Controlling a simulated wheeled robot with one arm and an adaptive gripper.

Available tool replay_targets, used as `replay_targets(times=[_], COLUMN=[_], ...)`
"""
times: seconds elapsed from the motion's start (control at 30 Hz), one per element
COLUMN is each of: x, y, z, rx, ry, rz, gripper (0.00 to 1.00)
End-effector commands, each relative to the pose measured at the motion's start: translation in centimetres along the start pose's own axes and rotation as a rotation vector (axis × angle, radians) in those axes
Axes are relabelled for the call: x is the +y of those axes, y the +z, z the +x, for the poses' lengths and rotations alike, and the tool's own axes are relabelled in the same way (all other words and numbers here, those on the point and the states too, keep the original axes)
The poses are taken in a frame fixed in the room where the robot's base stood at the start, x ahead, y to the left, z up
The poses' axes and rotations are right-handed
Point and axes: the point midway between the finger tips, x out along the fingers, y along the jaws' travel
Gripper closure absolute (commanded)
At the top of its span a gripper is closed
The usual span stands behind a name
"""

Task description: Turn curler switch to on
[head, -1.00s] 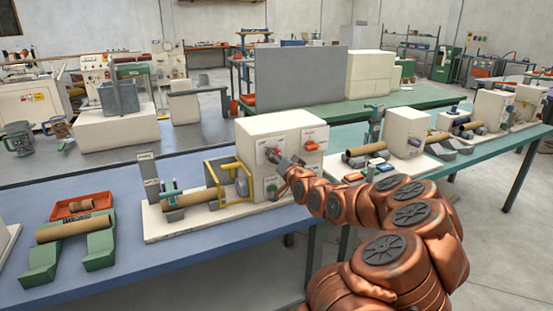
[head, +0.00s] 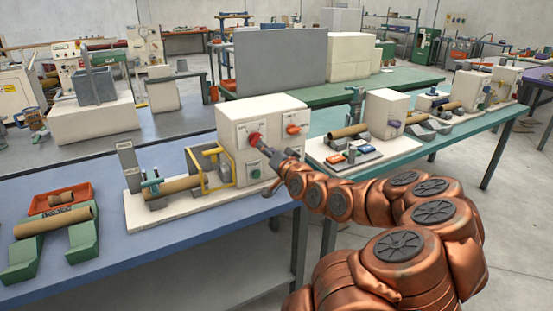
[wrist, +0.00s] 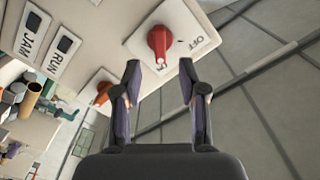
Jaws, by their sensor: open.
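A white machine box (head: 232,128) stands on the blue table and carries several controls. A red rotary switch (head: 254,139) is on the left of its front; an orange one (head: 293,129) is to the right. In the wrist view a red switch handle (wrist: 158,42) sits on a white plate (wrist: 188,34) marked OFF; part of the plate's lettering is hidden. My gripper (wrist: 160,78) is open and empty, its fingertips on either side of and just short of this handle, apparently not touching. In the head view my gripper (head: 268,151) is right beside the red switch.
In the wrist view another orange-red handle (wrist: 102,90) and RUN (wrist: 60,53) and JAM labels are at the left. A green button (head: 255,174) is below the red switch. A yellow guard frame (head: 212,168) and cardboard tube (head: 172,187) are left of the box.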

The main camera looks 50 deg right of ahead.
Motion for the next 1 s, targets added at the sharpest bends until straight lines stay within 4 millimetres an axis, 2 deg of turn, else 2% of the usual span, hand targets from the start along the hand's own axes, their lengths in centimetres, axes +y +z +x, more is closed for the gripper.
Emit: replay_targets(times=[0.5, 0.7, 1.0], x=[0.1, 0.0, 0.0], y=[0.1, 0.1, 0.1], z=[-4.6, -5.4, -5.5], rx=[-0.002, -0.001, -0.001], ry=[0.001, 0.001, 0.000], rz=[0.002, -0.001, -0.001], gripper=[0.58, 0.58, 0.58])
